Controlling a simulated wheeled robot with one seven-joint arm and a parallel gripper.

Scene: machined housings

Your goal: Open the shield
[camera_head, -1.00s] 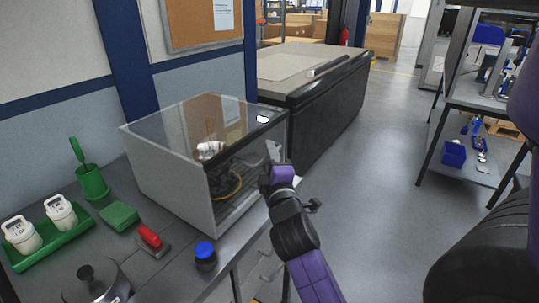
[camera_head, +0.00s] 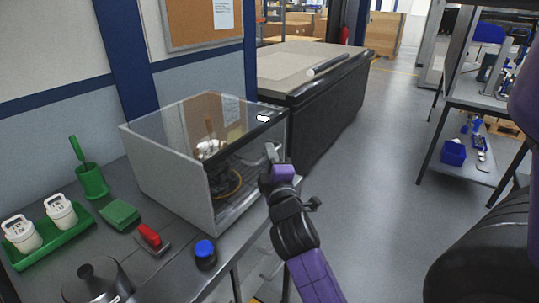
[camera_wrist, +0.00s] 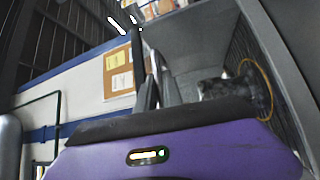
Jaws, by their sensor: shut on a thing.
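The shield (camera_head: 175,117) is a clear cover with a dark front edge on a grey box (camera_head: 170,185) on the bench. Its top lies about level over the box, and a pinboard is reflected in it. My gripper (camera_head: 270,152) is at the right end of the box's front, just below the dark edge. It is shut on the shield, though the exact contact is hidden. In the wrist view my dark fingers (camera_wrist: 146,85) stand close together, with the box interior to their right. A metal part (camera_wrist: 215,88) and a yellow cable loop (camera_wrist: 264,82) are inside.
Left on the bench are a green tray (camera_head: 50,246) with two white containers, a green cup (camera_head: 92,182), a green block (camera_head: 120,214), a red-handled tool (camera_head: 149,236) and a blue-capped jar (camera_head: 205,255). A dark cabinet (camera_head: 325,115) stands behind.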

